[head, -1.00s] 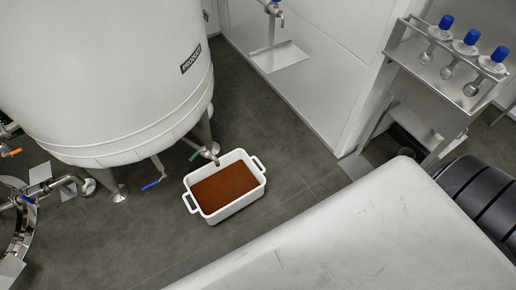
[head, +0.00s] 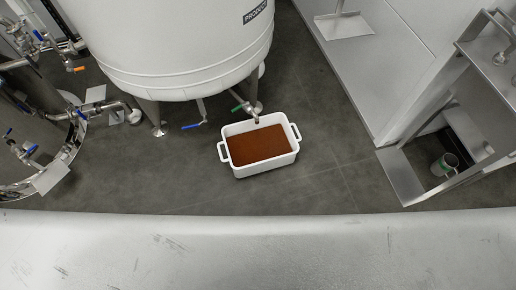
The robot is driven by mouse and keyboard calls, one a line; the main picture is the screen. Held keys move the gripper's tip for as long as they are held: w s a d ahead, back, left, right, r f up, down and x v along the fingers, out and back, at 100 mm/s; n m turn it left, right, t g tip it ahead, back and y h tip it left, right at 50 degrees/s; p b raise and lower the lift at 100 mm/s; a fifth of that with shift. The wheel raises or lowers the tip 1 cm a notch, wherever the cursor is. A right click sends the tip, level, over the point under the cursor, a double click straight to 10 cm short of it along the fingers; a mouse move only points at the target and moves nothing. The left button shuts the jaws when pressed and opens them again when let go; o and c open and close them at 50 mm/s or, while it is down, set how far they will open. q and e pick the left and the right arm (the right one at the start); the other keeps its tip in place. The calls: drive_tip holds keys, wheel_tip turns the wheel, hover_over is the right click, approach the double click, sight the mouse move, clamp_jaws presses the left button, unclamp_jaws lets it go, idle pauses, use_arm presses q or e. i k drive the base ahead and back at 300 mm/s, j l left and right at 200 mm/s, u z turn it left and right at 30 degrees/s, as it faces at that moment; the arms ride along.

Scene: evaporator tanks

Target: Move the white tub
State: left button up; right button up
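The white tub (head: 266,169) stands on the dark grey floor near the middle of the head view. It is rectangular, with a loop handle on its left and right ends, and is filled with a reddish-brown content. It sits at the foot of the large white tank (head: 180,50), with the tank's green-handled outlet valve (head: 243,106) at its far rim. Neither of my grippers shows in the view.
A blue-handled valve (head: 192,127) and steel legs are under the tank. Pipes and a steel vessel (head: 25,150) are at left. A metal stand (head: 400,177) with a cup (head: 444,164) is at right. Floor (head: 190,190) left of the tub is clear. A pale, scuffed surface (head: 260,250) fills the foreground.

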sight(252, 148)
drive_tip(key=i+l+u, duration=0.45)
drive_tip(key=l, duration=0.2)
drive_tip(key=i+l+u, duration=0.2)
drive_tip(key=l, duration=0.2)
drive_tip(key=l+u, duration=0.25)
drive_tip(key=i+l+u, duration=0.2)
drive_tip(key=l, duration=0.35)
drive_tip(key=k, duration=0.05)
